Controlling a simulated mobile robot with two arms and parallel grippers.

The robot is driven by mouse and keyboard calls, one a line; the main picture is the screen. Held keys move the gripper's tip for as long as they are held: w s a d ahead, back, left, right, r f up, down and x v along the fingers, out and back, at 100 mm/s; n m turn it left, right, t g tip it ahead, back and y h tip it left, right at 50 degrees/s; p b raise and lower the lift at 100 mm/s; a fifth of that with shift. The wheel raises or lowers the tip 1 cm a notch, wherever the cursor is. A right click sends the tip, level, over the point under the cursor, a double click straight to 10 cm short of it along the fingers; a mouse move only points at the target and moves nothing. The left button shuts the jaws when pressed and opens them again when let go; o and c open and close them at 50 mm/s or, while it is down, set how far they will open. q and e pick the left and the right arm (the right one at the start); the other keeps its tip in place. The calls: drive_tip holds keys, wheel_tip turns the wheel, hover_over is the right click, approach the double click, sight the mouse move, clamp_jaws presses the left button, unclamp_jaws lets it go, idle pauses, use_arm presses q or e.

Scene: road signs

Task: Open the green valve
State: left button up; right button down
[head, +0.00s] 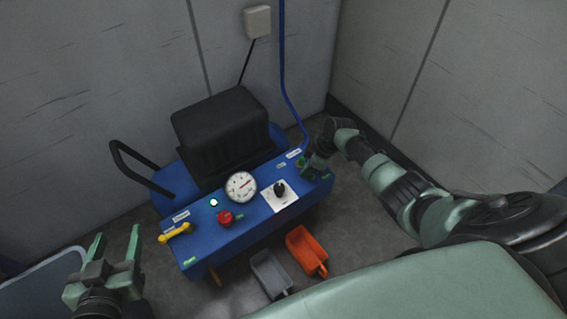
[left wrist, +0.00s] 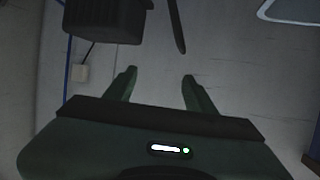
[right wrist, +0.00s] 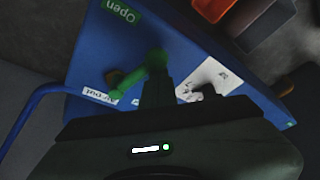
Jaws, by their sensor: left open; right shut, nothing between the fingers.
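The green valve (right wrist: 129,84) is a small green handle at the right end of the blue machine's panel. In the right wrist view it slants from upper right to lower left, between a green "Open" label (right wrist: 121,12) and a white "Air out" label (right wrist: 98,97). In the head view it is small and partly hidden by my right gripper (head: 309,167). My right gripper (right wrist: 157,80) is shut and empty, its tips at the handle's upper end; I cannot tell whether they touch. My left gripper (head: 116,239) is open and empty, left of the machine.
The blue panel (head: 245,232) carries a gauge (head: 241,186), a black knob (head: 280,188), a red button (head: 225,218) and a yellow handle (head: 177,233). A grey bin (head: 269,272) and an orange bin (head: 306,249) stand on the floor in front. A blue hose (head: 284,80) runs up the wall.

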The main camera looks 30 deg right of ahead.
drive_tip(key=shift+s+d, duration=0.15)
drive_tip(key=shift+d, duration=0.3)
use_arm(q)
drive_tip(key=shift+w+d+r+t+h, duration=0.15)
drive_tip(key=shift+w+r+t, duration=0.15)
drive_tip(key=shift+r, duration=0.3)
drive_tip(key=shift+w+d+r+t+h, duration=0.1)
drive_tip(key=shift+w+d+r+t, duration=0.05)
drive_tip(key=shift+r+t, duration=0.4)
drive_tip(key=shift+w+d+r+t+h, duration=0.15)
drive_tip(key=shift+w+r+t, duration=0.1)
drive_tip(key=shift+r, duration=0.4)
use_arm(e)
drive_tip(key=shift+d, duration=0.4)
drive_tip(key=shift+d, duration=0.15)
